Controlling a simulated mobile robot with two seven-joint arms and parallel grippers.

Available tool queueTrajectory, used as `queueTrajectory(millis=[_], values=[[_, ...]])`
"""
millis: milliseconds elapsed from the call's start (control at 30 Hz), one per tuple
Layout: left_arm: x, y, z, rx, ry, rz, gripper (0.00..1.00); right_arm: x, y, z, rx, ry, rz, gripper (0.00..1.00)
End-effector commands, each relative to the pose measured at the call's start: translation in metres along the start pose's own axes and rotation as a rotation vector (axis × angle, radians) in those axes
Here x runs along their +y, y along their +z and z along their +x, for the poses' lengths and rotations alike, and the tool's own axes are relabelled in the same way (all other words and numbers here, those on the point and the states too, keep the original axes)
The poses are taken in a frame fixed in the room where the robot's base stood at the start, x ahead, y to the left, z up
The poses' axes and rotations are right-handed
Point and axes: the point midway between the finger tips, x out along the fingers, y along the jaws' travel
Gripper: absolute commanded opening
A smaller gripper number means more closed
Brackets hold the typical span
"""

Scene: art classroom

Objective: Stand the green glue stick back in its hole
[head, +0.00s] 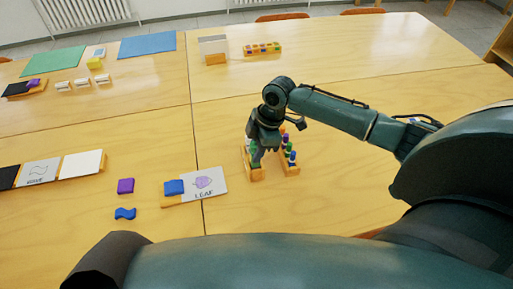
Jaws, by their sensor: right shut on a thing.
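My right gripper (257,151) reaches down over the left wooden glue stick rack (256,175) on the table. It is shut on the green glue stick (254,153), which shows only as a small patch of green between the fingers. The gripper hides most of this rack and its holes, so I cannot tell whether the stick's lower end is in a hole. A second wooden rack (291,170) stands just to the right, with several coloured sticks upright in it. My left gripper is not in view.
Left of the racks lie a LEAF card (204,182), a blue block (174,187), a purple block (126,186) and a blue wavy piece (125,213). A tray of small coloured pieces (263,48) stands at the back. The table right of the racks is clear under my arm.

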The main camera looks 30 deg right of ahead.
Motion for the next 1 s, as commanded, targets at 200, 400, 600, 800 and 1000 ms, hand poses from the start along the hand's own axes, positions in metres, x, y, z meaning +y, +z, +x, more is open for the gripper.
queueTrajectory(millis=[200,400,600,800,1000], values=[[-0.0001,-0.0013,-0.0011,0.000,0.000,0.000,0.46,-0.0003,0.0010,0.0039,-0.001,-0.001,0.000,0.01],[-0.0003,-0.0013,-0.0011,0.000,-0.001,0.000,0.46,-0.0002,0.0013,0.0050,0.000,0.000,0.000,0.01],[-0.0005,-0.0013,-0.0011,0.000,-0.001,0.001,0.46,-0.0002,0.0012,0.0049,0.000,0.000,0.000,0.01],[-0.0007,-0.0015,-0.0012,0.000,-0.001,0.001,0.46,-0.0002,0.0014,0.0056,0.000,0.000,0.000,0.01],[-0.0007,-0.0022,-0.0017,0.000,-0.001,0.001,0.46,-0.0002,0.0023,0.0089,0.000,0.000,0.001,0.01]])
